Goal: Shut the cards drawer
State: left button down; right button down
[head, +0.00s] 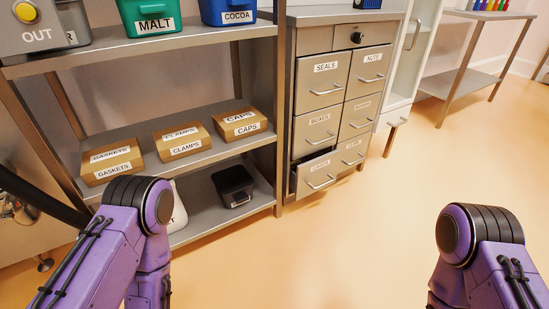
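A grey drawer cabinet (301,68) stands right of the shelf rack, with two columns of drawers. Its bottom-left drawer (318,181) is pulled out a little, with a dark gap above its front and a silver bar handle. Its small label is too blurred to read surely, but may say CARDS. The other drawers look shut, among them the seals drawer (321,82) and the nuts drawer (370,70). My two purple arms show at the lower left and lower right, apart from the cabinet. Neither gripper is in view.
A steel rack (262,30) left of the cabinet holds cardboard boxes (182,142), a black bin (233,186) and coloured bins. A white cabinet (408,60) and a steel table (465,85) stand to the right. The orange floor (340,245) before the drawers is clear.

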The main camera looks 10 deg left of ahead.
aim_at(318, 170)
jog(key=u, duration=0.3)
jog(key=i, duration=1.05)
jog(key=z, duration=0.3)
